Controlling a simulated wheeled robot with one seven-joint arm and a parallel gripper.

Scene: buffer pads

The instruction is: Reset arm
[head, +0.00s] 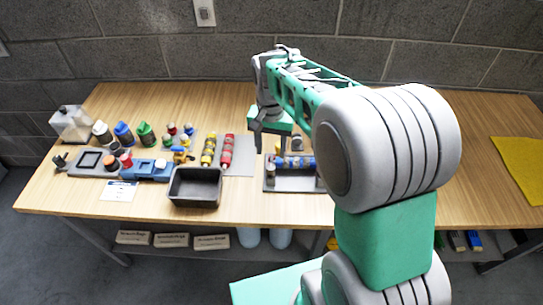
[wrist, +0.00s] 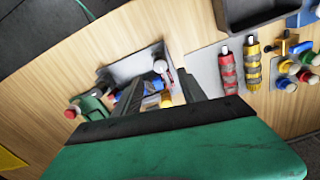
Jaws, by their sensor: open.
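My gripper (head: 266,137) is above the wooden table in the head view, with its green body and dark fingers pointing down. My arm reaches in from the right and hides part of the table. In the wrist view my gripper (wrist: 160,88) has its two dark fingers apart, and I see nothing held between them. Below the fingers is a grey tray (wrist: 118,72) with a blue cylinder, a white-topped part and yellow pieces. The same grey tray (head: 290,186) is just right of my gripper in the head view, partly hidden by my arm.
A black bin (head: 195,187) stands left of my gripper. Red (head: 227,152) and yellow (head: 208,150) ribbed cylinders lie behind it. Several coloured bottles and blue parts crowd the table's left. A yellow mat (head: 520,165) lies far right. The table between tray and mat looks clear.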

